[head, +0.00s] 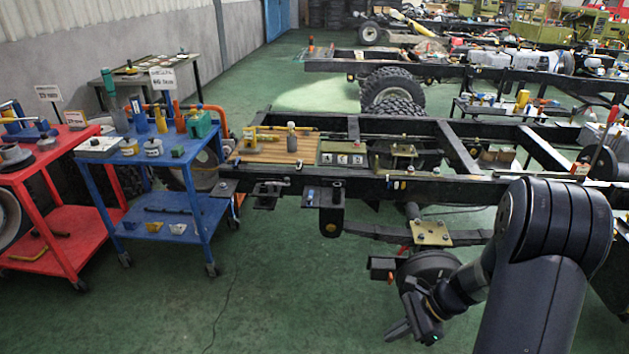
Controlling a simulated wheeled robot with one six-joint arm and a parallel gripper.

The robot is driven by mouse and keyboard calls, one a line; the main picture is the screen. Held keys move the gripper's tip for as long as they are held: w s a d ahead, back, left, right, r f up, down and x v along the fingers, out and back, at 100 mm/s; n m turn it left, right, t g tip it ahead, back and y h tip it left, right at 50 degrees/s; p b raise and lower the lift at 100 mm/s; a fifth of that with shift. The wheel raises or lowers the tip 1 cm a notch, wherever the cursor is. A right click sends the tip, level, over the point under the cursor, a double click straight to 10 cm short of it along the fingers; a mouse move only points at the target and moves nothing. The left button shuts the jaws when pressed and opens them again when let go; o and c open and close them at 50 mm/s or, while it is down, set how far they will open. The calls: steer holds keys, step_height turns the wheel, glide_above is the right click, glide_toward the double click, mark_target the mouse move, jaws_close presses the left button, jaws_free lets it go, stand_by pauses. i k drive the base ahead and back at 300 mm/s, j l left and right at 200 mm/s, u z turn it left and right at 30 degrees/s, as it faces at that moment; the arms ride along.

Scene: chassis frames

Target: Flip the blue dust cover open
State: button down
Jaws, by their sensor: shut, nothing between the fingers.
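A small blue piece (310,195), which looks like the dust cover, is on the front side of the near black chassis rail (400,188), beside a dark hanging bracket (331,210). It is too small to tell whether it is open or closed. My gripper (398,331) is low at the bottom right of the head view, in front of the axle. It is shut and empty, below and to the right of the blue piece, well apart from it. My dark arm hides part of the frame at the right.
A blue cart (160,163) and a red cart (50,170) with tools stand at the left. A wooden board (276,148) lies on the frame. A gold plate (431,233) sits over a leaf spring near my gripper. The green floor (270,290) left of my gripper is clear.

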mark_target(309, 199)
steer(key=i+j, duration=0.15)
steer(key=i, duration=0.6)
steer(key=i+j, duration=0.2)
steer(key=i, duration=0.5)
steer(key=i+j, duration=0.15)
steer(key=i, duration=0.6)
